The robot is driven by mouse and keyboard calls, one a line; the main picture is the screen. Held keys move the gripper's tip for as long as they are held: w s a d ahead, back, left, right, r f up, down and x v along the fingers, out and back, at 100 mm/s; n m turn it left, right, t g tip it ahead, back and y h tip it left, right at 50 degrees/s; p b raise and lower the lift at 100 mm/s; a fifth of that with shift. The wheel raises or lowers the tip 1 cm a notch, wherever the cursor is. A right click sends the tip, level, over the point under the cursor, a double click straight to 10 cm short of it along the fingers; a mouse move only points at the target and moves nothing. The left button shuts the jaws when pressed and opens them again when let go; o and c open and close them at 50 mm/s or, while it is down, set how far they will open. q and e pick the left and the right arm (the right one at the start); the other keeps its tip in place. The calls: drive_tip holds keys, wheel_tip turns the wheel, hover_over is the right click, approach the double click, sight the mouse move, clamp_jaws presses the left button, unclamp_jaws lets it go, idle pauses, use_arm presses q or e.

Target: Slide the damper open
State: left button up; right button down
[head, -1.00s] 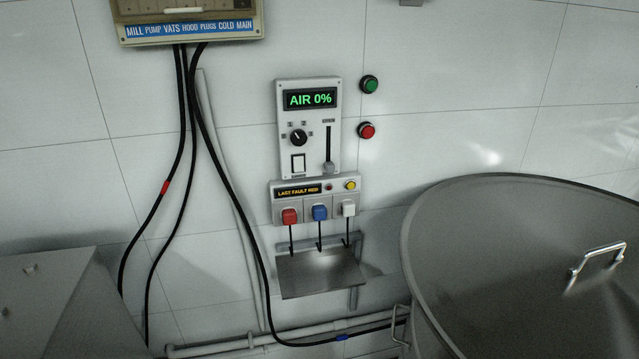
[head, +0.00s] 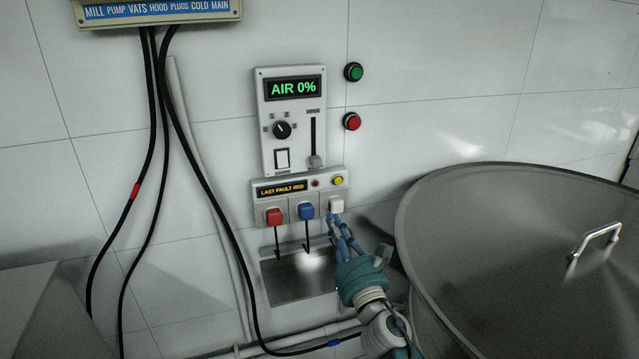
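The control panel (head: 291,120) on the tiled wall shows "AIR 0%" in green on its display (head: 293,88). The damper slider's grey knob (head: 315,160) sits at the bottom of its vertical slot (head: 313,133), on the panel's right side. My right gripper (head: 337,219) comes up from the lower right. In the picture its fingertips are just below the white plug (head: 336,204) and below the slider knob. I cannot tell whether it touches the plug or whether its fingers are open or shut. My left gripper is out of view.
Red (head: 274,216) and blue (head: 306,210) plugs sit beside the white one, with a metal shelf (head: 285,285) below. Green (head: 353,72) and red (head: 351,121) buttons are right of the panel. A large lidded steel vat (head: 500,260) fills the right. Black cables hang at left.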

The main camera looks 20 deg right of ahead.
sight(316, 162)
drive_tip(key=shift+w, duration=0.15)
drive_tip(key=p+x, duration=0.1)
drive_tip(key=x, duration=0.9)
drive_tip(key=shift+w+r, duration=0.15)
drive_tip(key=shift+r, duration=0.1)
drive_tip(key=r+p, duration=0.3)
drive_tip(key=shift+s+r, duration=0.2)
drive_tip(key=shift+s, duration=0.05)
